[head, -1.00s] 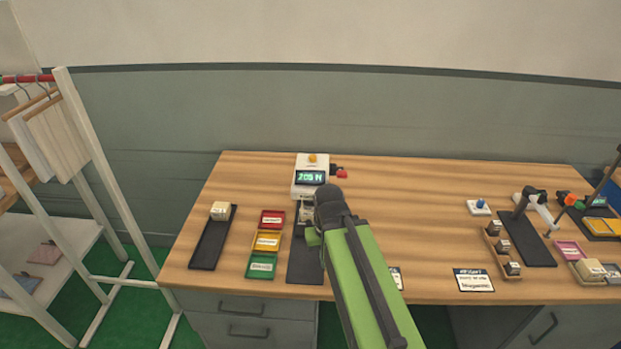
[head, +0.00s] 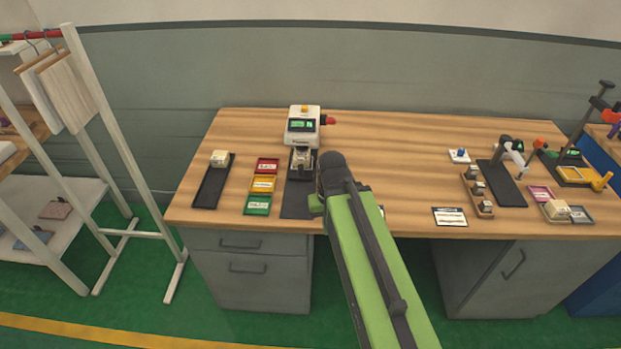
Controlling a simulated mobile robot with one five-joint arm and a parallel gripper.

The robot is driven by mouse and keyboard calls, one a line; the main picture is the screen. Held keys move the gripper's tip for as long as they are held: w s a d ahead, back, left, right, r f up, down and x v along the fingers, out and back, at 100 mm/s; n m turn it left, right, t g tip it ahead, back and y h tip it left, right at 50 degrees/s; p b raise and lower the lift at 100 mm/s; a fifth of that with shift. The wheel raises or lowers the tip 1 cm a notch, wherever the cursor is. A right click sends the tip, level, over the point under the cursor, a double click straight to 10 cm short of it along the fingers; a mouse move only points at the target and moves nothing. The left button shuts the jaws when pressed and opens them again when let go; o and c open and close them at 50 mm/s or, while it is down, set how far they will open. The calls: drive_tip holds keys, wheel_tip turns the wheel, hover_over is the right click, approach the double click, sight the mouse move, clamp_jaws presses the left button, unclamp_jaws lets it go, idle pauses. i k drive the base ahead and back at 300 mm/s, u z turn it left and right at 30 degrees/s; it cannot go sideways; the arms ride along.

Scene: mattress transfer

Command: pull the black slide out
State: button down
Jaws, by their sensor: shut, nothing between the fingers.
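A white machine (head: 303,113) with a green lit display, a yellow top button and a red knob stands at the back left of the table. The black slide (head: 292,174) appears at its front, with a pale grey metal-looking piece (head: 302,160) on it. A dark strip (head: 296,203) runs from there toward the table's front edge. I cannot tell how far the slide is out. My green arm reaches up just right of the strip and covers part of it. My gripper does not show and seems hidden behind the arm.
Red (head: 267,165), yellow (head: 263,184) and green (head: 258,205) trays lie left of the strip. A black tray (head: 207,190) holds a pale block (head: 219,158). A label card (head: 449,217) and a wooden rack (head: 474,190) are at right. The table's middle is clear.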

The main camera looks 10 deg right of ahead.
sight(300, 173)
drive_tip(key=k, duration=1.7)
drive_tip(key=u, duration=0.35)
drive_tip(key=i, duration=0.7)
drive_tip(key=u, duration=0.75)
drive_tip(key=i, duration=1.3)
drive_tip(key=z, duration=0.2)
